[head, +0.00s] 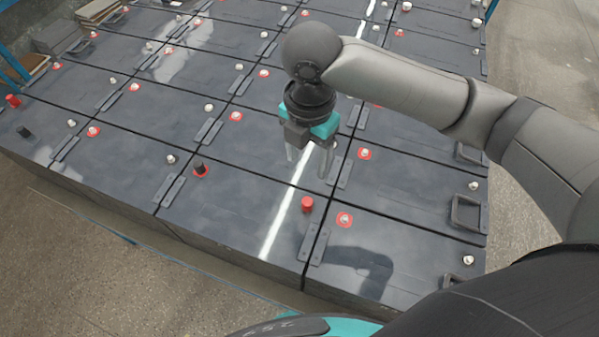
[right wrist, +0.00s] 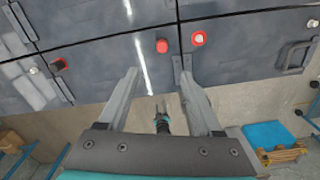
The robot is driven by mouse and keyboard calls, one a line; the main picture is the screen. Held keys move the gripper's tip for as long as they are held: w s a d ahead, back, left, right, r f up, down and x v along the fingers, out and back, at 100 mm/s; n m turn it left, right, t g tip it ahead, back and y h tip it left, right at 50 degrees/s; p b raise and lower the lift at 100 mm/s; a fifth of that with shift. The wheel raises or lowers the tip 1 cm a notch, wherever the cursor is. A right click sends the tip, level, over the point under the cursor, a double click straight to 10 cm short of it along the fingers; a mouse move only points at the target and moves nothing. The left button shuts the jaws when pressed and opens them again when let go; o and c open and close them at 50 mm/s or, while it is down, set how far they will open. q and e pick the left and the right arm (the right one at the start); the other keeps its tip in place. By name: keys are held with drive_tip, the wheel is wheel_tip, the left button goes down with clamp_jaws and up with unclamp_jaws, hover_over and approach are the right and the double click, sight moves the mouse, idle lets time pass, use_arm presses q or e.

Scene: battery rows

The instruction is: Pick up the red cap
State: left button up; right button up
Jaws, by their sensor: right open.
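A small red cap (head: 307,204) stands upright on the dark battery near its front edge, beside the bright stripe. It also shows in the right wrist view (right wrist: 162,46), beyond the fingertips and roughly between their lines. My right gripper (head: 308,165) is open and empty, pointing down above the batteries. In the head view it is above and behind the cap, apart from it. Its two fingers are spread in the right wrist view (right wrist: 160,72). Another red cap (head: 13,100) stands at the far left.
Black caps (head: 200,168) (head: 24,132) stand along the front row. A terminal with a red ring (head: 344,219) is right of the near red cap. Batteries carry flat bars (head: 314,244) and raised handles (head: 467,212). Bare floor (head: 60,225) lies in front.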

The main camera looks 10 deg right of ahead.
hover_over(308, 201)
drive_tip(key=f, duration=0.8)
drive_tip(key=shift+a+f, duration=0.2)
drive_tip(key=shift+f, duration=1.05)
drive_tip(key=shift+d+f, duration=0.15)
drive_tip(key=shift+f, duration=2.2)
use_arm(q)
drive_tip(key=shift+s+a, duration=0.15)
drive_tip(key=shift+s, duration=0.3)
use_arm(e)
drive_tip(key=shift+c, duration=0.3)
clamp_jaws()
